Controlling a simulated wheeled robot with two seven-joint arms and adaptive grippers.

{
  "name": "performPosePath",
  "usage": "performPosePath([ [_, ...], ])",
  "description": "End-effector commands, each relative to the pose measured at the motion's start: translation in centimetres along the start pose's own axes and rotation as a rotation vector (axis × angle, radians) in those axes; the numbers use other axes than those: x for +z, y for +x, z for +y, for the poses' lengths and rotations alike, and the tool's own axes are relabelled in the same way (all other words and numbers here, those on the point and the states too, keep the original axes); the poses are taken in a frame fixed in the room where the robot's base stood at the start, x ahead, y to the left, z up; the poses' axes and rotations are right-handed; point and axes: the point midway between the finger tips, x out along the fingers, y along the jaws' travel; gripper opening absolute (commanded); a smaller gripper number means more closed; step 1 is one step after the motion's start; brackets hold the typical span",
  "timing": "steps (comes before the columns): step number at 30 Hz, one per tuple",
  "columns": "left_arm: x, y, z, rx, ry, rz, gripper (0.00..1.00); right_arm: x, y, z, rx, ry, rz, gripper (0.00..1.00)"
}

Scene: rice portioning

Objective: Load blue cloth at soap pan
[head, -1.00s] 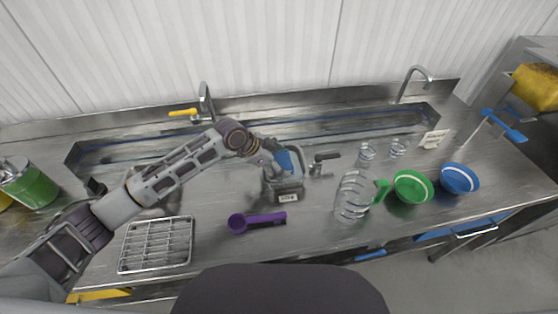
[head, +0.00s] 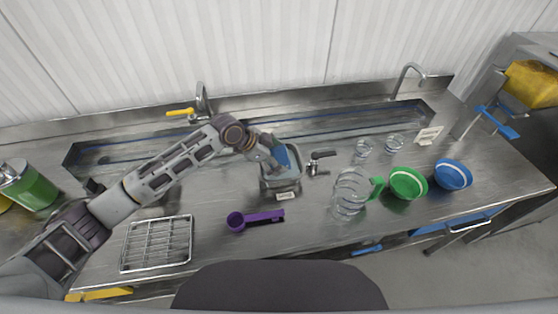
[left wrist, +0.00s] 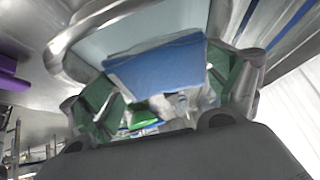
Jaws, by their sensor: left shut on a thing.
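The soap pan (head: 283,186) is a small metal pan with a label on its front, standing on the steel counter near the middle. It holds pale blue liquid (left wrist: 120,32), seen in the left wrist view. The blue cloth (head: 281,154) is at the pan's opening; it also shows in the left wrist view (left wrist: 158,75). My left gripper (head: 273,158) is over the pan, shut on the cloth. Its green fingertips (left wrist: 168,92) sit on either side of the cloth. How deep the cloth's lower edge reaches is hidden. My right gripper is not in view.
A purple scoop (head: 256,219) and a wire rack (head: 157,244) lie in front. Right of the pan stand a clear jug (head: 350,190), glasses (head: 362,150), a green bowl (head: 407,183) and a blue bowl (head: 453,174). A long trough (head: 330,122) runs behind.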

Motion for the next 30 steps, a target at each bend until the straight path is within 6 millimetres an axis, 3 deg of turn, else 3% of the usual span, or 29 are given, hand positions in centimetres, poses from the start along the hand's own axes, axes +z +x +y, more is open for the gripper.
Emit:
performPosePath([
  [21, -2.2, -2.9, -0.5, 0.0, 0.0, 0.001, 0.7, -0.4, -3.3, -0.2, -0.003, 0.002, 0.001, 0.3],
  [30, -3.0, -3.9, -0.7, 0.001, 0.0, 0.0, 0.7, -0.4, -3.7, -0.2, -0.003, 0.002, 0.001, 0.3],
])
